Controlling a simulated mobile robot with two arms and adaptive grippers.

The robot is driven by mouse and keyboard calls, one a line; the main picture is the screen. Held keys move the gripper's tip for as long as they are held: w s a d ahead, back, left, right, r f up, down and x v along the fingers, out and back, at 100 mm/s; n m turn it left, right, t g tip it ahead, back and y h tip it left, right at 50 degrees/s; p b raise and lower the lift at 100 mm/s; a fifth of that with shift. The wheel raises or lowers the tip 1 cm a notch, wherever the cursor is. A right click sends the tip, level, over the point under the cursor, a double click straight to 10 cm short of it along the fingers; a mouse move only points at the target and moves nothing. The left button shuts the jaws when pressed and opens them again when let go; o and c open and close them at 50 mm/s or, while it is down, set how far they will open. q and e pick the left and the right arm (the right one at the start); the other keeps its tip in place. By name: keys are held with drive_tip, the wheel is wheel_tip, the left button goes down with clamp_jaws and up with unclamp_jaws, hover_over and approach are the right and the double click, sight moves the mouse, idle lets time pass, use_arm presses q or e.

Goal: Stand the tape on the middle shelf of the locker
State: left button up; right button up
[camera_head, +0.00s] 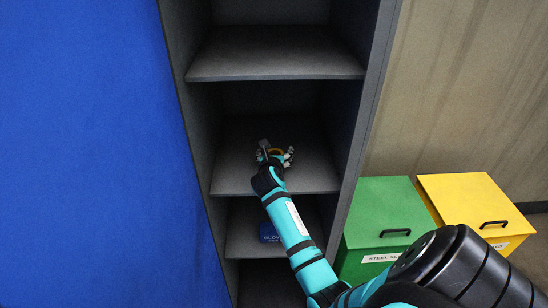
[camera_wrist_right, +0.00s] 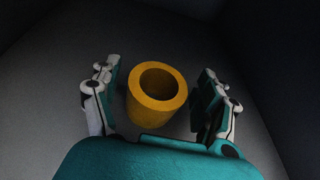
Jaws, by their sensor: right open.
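The tape (camera_wrist_right: 157,96) is a yellow-orange roll with a round hole through it. In the right wrist view it rests on the grey shelf (camera_wrist_right: 50,125), end up, with the hole facing up toward the camera. My right gripper (camera_wrist_right: 160,90) is open, with one finger on each side of the tape and a gap on both sides. In the head view the right gripper (camera_head: 275,154) is over the middle shelf (camera_head: 315,172) of the grey locker (camera_head: 362,120). It mostly hides the tape there. My left gripper is not in view.
A blue panel (camera_head: 90,150) fills the left side. An upper shelf (camera_head: 275,55) is above and a lower shelf (camera_head: 240,240) with a blue item (camera_head: 268,232) is below. A green bin (camera_head: 380,212) and a yellow bin (camera_head: 465,195) stand at right. The middle shelf is otherwise clear.

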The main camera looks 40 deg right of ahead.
drive_tip(key=b+v, duration=0.1)
drive_tip(key=v, duration=1.1)
drive_tip(key=shift+r, duration=0.1)
